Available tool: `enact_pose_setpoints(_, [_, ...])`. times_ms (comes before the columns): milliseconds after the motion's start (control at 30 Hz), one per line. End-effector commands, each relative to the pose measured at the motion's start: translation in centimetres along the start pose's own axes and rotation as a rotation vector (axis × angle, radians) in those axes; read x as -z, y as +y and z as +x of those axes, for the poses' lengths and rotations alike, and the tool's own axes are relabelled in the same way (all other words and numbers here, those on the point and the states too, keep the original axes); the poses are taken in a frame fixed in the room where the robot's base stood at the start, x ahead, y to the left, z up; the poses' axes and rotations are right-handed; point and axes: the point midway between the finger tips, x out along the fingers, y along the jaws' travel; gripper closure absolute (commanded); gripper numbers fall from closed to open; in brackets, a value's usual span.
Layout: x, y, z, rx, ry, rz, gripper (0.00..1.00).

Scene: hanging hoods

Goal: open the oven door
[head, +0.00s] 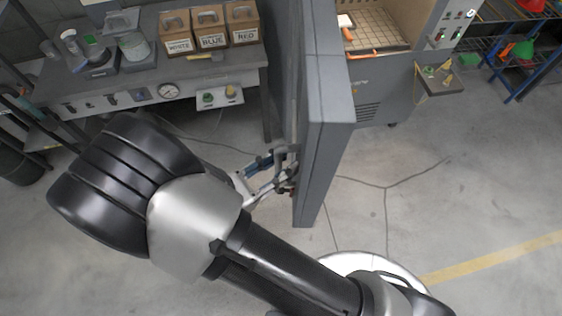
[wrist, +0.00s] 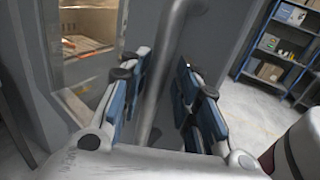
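The grey oven (head: 385,85) stands at the top right of the head view, its chamber open with a rack inside. Its thick grey door (head: 325,110) stands swung out from the body and is seen nearly edge-on. The grey bar handle (wrist: 165,70) runs along the door's face in the wrist view. My gripper (head: 268,172) is at the handle on the door's left side. In the wrist view the blue-padded fingers of my gripper (wrist: 165,95) are apart, one on each side of the bar. A gap shows on the right; contact on the left is unclear.
A workbench (head: 150,90) with boxes labelled white, blue and red (head: 211,27) stands left of the door. A small side shelf (head: 440,80) projects from the oven. Shelving (wrist: 285,45) stands to the right in the wrist view. The floor right of the door is clear.

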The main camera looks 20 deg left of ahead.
Motion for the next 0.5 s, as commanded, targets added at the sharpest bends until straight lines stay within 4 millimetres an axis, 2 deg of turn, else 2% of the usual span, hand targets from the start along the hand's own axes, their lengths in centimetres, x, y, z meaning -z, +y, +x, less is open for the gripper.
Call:
enact_pose_setpoints(333, [-0.1, 0.1, -0.1, -0.001, -0.001, 0.003, 0.66])
enact_pose_setpoints(500, [-0.1, 0.1, -1.6, -0.005, -0.002, 0.003, 0.66])
